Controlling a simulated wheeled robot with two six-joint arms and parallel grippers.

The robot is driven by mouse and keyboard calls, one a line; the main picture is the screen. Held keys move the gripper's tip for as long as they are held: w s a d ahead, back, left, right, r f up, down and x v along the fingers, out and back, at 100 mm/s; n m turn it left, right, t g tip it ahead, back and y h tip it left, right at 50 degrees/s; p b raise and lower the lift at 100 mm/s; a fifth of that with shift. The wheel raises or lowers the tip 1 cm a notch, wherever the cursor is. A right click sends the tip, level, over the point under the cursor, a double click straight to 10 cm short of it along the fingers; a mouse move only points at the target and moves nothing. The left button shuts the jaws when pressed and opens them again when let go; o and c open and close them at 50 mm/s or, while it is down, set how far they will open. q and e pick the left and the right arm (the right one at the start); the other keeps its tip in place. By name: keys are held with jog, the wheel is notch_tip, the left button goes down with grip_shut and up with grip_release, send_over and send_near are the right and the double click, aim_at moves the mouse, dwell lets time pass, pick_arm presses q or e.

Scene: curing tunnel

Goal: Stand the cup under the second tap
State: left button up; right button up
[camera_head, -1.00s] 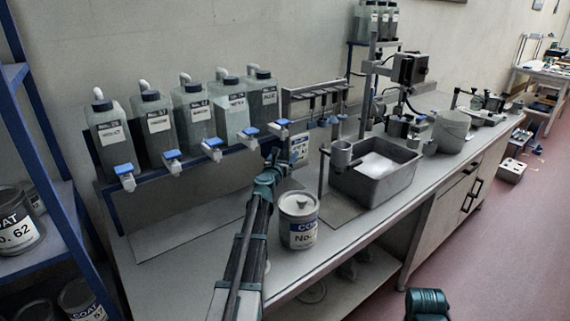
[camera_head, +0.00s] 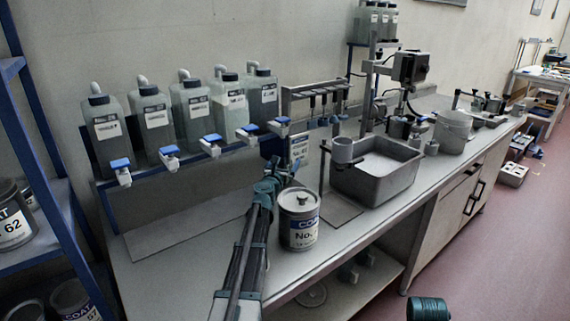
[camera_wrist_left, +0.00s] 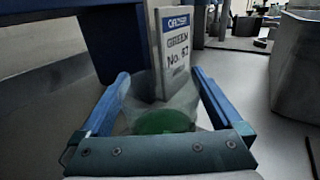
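My left gripper (camera_head: 287,172) reaches over the bench at the right end of the tap row. In the left wrist view, its blue fingers (camera_wrist_left: 162,88) are on either side of a clear cup (camera_wrist_left: 150,92) with green in its bottom. They appear closed on it. The cup looks upright; in the head view it is hardly distinguishable. Several blue-topped taps line the rack, including the second from the left (camera_head: 169,156) and the second from the right (camera_head: 246,134). A "GREEN No. 62" card (camera_wrist_left: 177,55) stands just beyond the cup.
A lidded "COAT" can (camera_head: 299,222) stands close right of my left arm. A grey basin (camera_head: 385,182) and a stand with a cup-like holder (camera_head: 342,150) are farther right. Labelled bottles (camera_head: 152,122) stand above the taps. The bench below the left taps (camera_head: 180,232) is clear.

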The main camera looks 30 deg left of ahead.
pick_arm(q)
jog(key=shift+r, duration=0.15)
jog(key=shift+r, duration=0.15)
jog(key=v, duration=1.2)
